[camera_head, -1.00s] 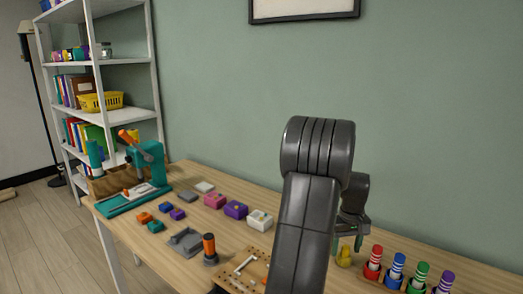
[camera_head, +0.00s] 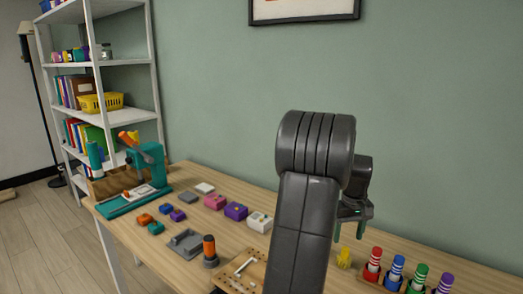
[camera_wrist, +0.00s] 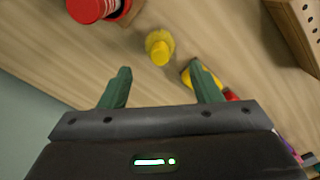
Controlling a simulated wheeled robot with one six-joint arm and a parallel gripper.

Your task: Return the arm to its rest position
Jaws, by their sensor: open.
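My arm (camera_head: 302,225) rises in front of the table in the head view, its dark elbow against the green wall. My gripper (camera_head: 354,233) is partly hidden behind it, pointing down above the table (camera_head: 236,185). In the wrist view my gripper (camera_wrist: 160,70) has its two green fingers apart with nothing between them. A small yellow thing (camera_wrist: 160,47) stands on the table beyond the fingertips, apart from them. In the head view the yellow thing (camera_head: 344,257) is just below the gripper.
Red, blue, green and purple markers (camera_head: 396,268) stand in holders right of the gripper. A pegboard (camera_head: 241,274), a grey tray (camera_head: 186,242), small coloured blocks and a teal press (camera_head: 148,170) are to the left. White shelves (camera_head: 108,61) stand at the far left.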

